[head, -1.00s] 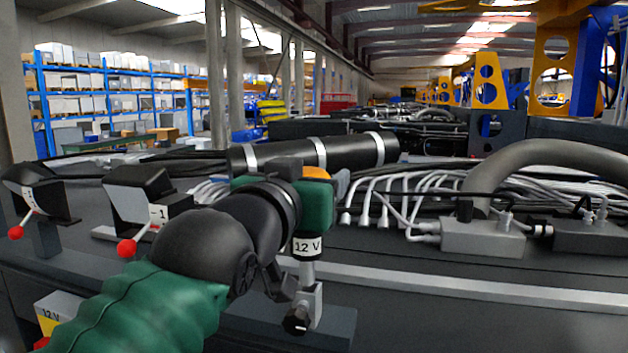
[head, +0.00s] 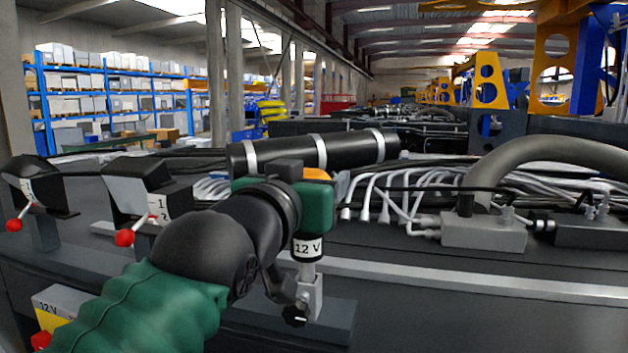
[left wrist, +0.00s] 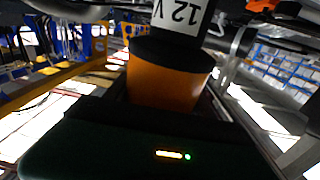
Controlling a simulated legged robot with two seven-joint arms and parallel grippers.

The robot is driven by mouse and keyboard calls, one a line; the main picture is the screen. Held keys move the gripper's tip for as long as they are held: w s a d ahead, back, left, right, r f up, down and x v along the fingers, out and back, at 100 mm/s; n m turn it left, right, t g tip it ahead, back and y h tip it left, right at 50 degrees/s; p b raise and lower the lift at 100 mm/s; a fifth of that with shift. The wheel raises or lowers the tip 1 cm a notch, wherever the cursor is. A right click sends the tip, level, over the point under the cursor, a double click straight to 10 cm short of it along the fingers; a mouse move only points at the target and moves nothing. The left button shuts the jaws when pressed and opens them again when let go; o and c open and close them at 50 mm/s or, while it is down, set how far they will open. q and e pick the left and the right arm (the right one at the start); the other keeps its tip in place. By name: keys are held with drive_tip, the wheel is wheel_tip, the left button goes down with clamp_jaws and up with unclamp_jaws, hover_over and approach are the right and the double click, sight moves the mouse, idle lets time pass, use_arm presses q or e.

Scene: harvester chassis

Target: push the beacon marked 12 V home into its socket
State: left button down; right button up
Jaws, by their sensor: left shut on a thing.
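The beacon (head: 317,174) shows a strip of orange above my left gripper's jaws and a black-and-white collar marked 12 V below them. In the left wrist view its orange body (left wrist: 168,82) and black collar fill the space ahead of the jaws. My left gripper (head: 300,194), with green jaws, is shut on the beacon and hides most of it. The beacon stands about upright over a metal socket bracket (head: 311,296) with a black knob. A short pale stem shows between collar and bracket; I cannot tell how deep it is seated. My right gripper is not in view.
Two black switch boxes with red-tipped levers stand at left, the nearer one (head: 150,195) close to my arm. A 12 V box (head: 55,305) sits low at left. A black cylinder (head: 320,151), white cables and a grey connector box (head: 484,232) lie behind and right.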

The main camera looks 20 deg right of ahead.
use_arm(q)
drive_tip(key=shift+f+b, duration=1.5)
drive_tip(key=shift+c, duration=1.3)
unclamp_jaws()
drive_tip(key=shift+s, duration=0.1)
drive_tip(key=shift+f, duration=0.15)
drive_tip(key=shift+s+a+f+b, duration=0.1)
drive_tip(key=shift+s+a+b, duration=0.2)
drive_tip(key=shift+b, duration=0.1)
drive_tip(key=b+v, duration=0.7)
drive_tip(key=v, duration=0.9)
drive_tip(key=shift+b, duration=0.4)
drive_tip(key=shift+d, duration=0.2)
